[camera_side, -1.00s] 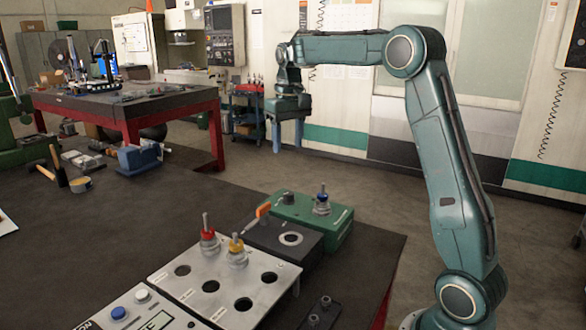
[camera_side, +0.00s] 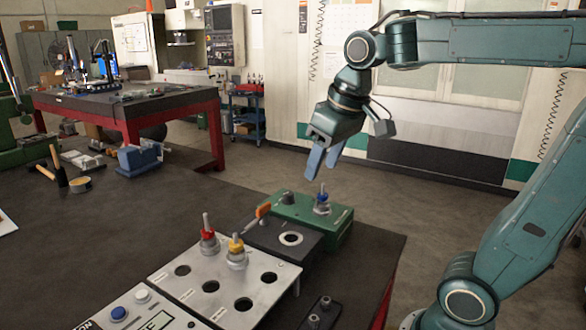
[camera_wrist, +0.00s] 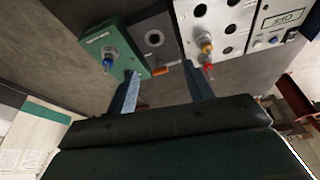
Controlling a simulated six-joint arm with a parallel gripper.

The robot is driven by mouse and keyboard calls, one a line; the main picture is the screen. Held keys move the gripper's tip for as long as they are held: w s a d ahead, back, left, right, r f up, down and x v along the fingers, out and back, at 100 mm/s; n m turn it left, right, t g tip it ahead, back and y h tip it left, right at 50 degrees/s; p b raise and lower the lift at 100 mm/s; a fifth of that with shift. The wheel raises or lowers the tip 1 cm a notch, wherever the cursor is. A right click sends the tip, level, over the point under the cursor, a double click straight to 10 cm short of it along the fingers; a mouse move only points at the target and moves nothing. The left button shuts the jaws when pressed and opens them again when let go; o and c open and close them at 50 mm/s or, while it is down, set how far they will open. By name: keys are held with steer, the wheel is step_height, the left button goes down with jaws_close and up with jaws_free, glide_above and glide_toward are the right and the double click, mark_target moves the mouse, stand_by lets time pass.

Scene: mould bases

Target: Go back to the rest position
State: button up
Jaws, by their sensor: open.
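My gripper (camera_side: 323,163) hangs in the air above and behind the green block, tilted, with its two blue fingers apart and nothing between them. In the wrist view the open fingers (camera_wrist: 162,92) frame the bench below. The green block (camera_side: 335,224) holds a blue-collared pin (camera_side: 322,203) standing upright. A dark block (camera_side: 265,238) with a ringed hole lies beside it. The silver plate (camera_side: 200,297) has several holes and carries a red-collared pin (camera_side: 208,240) and a yellow-collared pin (camera_side: 236,257), both upright.
A control box (camera_side: 150,315) with buttons and a display sits at the front. A blue vise (camera_side: 140,158) and a hammer (camera_side: 57,165) lie at the left. The dark bench is clear in between.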

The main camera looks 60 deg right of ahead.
steer(key=s+a+f+t, duration=0.1)
steer(key=s+a+f, duration=0.1)
steer(key=s, duration=0.3)
steer(key=s+a+f+n, duration=0.1)
steer(key=s+a+f, duration=0.1)
steer(key=s, duration=0.3)
steer(key=shift+f+t+y, duration=0.3)
steer(key=shift+f+t, duration=0.1)
steer(key=shift+f, duration=0.45)
